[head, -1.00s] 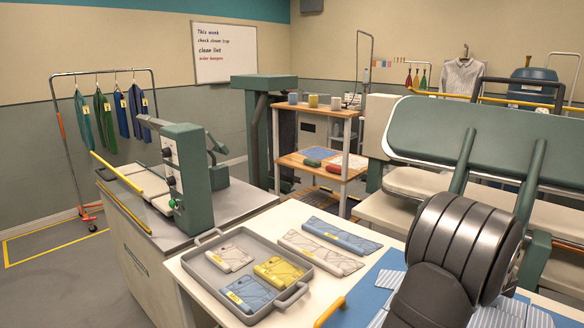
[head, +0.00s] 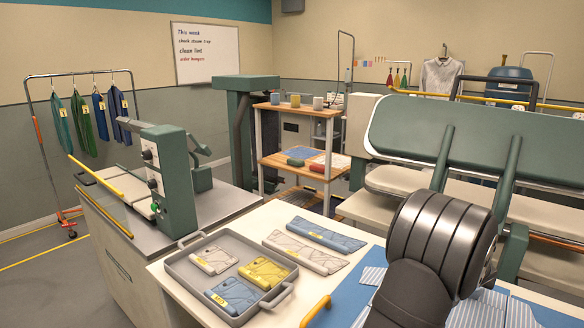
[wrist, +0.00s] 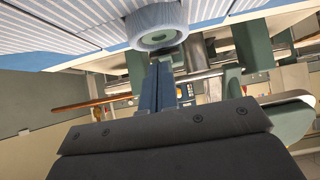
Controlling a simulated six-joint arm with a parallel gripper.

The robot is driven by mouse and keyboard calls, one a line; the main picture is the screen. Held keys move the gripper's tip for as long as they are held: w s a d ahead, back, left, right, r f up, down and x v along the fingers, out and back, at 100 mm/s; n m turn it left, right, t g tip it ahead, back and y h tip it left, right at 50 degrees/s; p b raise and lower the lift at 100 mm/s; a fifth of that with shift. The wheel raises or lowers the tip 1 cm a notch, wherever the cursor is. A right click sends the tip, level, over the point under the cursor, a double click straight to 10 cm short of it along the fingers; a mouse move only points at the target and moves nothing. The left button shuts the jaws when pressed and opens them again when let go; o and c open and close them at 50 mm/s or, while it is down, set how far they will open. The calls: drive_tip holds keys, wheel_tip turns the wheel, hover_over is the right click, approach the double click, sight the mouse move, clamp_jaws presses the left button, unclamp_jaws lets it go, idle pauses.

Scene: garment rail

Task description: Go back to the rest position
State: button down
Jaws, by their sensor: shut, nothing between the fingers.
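My gripper (wrist: 160,88) shows in the wrist view as two dark fingers close together, shut with nothing between them. A striped, rounded cuff-like piece of cloth (wrist: 156,38) is just beyond the fingertips in that view. I cannot tell whether they touch. More striped cloth (wrist: 55,30) spreads across the top. In the head view, my dark arm is at the lower right and the fingers are hidden. Striped cloth (head: 374,275) shows beside the arm on a blue surface (head: 345,300).
A grey tray (head: 181,268) of folded garments stands on the white table, with folded pieces (head: 300,252) behind it. A large green press (head: 400,140) is close behind my arm. A green-and-grey machine (head: 170,180) stands left.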

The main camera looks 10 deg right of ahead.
drive_tip(key=shift+w+d+f, duration=0.4)
drive_tip(key=shift+w+d, duration=0.3)
drive_tip(key=shift+w, duration=0.05)
drive_tip(key=shift+w+d+f, duration=0.35)
drive_tip(key=shift+w+d, duration=0.35)
drive_tip(key=c, duration=2.2)
unclamp_jaws()
drive_tip(key=c, duration=0.7)
unclamp_jaws()
drive_tip(key=o, duration=0.3)
drive_tip(key=shift+w+d+r, duration=0.1)
drive_tip(key=shift+w+r, duration=0.15)
drive_tip(key=shift+r, duration=0.15)
drive_tip(key=o, duration=0.4)
drive_tip(key=w+r+n+y, duration=0.1)
drive_tip(key=w+r+y, duration=0.1)
drive_tip(key=r, duration=0.7)
drive_tip(key=shift+w+d+r+g+y, duration=0.2)
drive_tip(key=shift+w+r+g+y, duration=0.15)
drive_tip(key=shift+w, duration=0.2)
drive_tip(key=s+a+r+m+g, duration=0.1)
drive_tip(key=s+r+g, duration=0.1)
drive_tip(key=r, duration=0.4)
drive_tip(key=s+a+r+g, duration=0.1)
drive_tip(key=s+r, duration=0.1)
drive_tip(key=r, duration=0.4)
drive_tip(key=x, duration=0.9)
drive_tip(key=shift+f+y, duration=0.3)
drive_tip(key=shift+y, duration=0.15)
